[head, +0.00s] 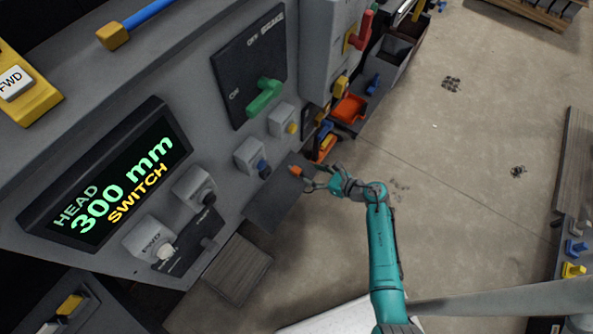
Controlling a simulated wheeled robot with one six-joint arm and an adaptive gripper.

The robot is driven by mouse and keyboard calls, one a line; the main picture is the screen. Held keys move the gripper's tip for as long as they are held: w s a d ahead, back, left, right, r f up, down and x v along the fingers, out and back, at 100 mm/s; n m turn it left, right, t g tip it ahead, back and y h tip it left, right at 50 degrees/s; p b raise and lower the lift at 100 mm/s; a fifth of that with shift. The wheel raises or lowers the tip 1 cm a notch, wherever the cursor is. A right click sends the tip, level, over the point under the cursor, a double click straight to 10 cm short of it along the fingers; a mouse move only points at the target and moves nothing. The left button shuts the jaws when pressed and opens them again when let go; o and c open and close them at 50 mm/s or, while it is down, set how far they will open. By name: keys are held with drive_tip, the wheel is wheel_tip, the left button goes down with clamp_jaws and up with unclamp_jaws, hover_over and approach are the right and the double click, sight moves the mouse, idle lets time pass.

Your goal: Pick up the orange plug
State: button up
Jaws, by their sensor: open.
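A small orange piece (296,170), which looks like the orange plug, is at the far right end of a dark grey plate (275,205) beside the machine panel. My gripper (309,181) is open, just right of the orange piece, with its fingers pointing left towards it. The fingertips are very close to the piece; I cannot tell whether they touch it. My teal arm comes up from the lower right.
The grey panel carries a green switch handle (264,97), a red handle (361,31), a blue plug (264,169) in a socket and a lit display (113,182). Orange bins (349,108) stand beyond the gripper. The floor (470,190) at right is mostly clear.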

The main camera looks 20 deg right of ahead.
sight(301, 172)
drive_tip(key=shift+s+a+x, duration=0.1)
drive_tip(key=shift+x, duration=0.85)
drive_tip(key=shift+s+a+x, duration=0.1)
drive_tip(key=shift+a+x, duration=0.05)
drive_tip(key=shift+x, duration=0.8)
drive_tip(key=shift+s+a+x, duration=0.1)
drive_tip(key=shift+x, duration=0.85)
drive_tip(key=shift+c, duration=0.2)
clamp_jaws()
